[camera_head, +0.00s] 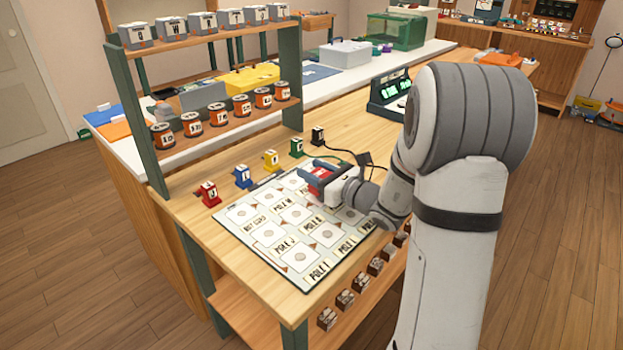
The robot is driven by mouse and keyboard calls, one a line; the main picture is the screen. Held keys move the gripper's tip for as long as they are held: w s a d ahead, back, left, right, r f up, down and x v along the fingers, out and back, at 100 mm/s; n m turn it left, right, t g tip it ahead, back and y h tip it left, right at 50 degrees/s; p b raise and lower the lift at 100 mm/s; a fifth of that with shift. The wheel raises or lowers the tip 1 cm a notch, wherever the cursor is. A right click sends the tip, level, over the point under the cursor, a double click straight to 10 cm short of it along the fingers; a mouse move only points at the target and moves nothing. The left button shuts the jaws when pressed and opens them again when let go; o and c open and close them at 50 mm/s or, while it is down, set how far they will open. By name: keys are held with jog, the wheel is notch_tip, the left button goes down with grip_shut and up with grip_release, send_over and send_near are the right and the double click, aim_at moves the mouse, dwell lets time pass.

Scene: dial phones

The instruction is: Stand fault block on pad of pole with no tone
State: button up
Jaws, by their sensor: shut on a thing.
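A pale board (290,268) lies on the wooden bench, marked with several pads, each with a round disc and a pole label. My gripper (322,180) is low over the far right part of this board. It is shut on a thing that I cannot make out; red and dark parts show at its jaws. The gripper and arm hide some pads there. Several dark blocks with pale markings (345,299) stand in a row on the lower shelf. Which of these things is the fault block, and which pole has no tone, I cannot tell.
Small stands in red (208,193), blue (242,177), yellow (271,160), green (297,147) and black (318,136) line the board's back edge, with cords near my gripper. A rack (160,120) of labelled grey boxes and orange spools stands behind. A dark console (388,95) with green displays is farther right.

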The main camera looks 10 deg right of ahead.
jog(key=shift+f, duration=0.65)
jog(key=shift+f, duration=0.2)
jog(key=o, duration=1)
jog(key=shift+s, duration=0.1)
jog(key=shift+r, duration=0.2)
jog(key=shift+s+d, duration=0.1)
jog(key=v, duration=1.1)
jog(key=shift+s+d+p, duration=0.15)
jog(key=shift+s+p, duration=0.2)
jog(key=shift+p, duration=0.05)
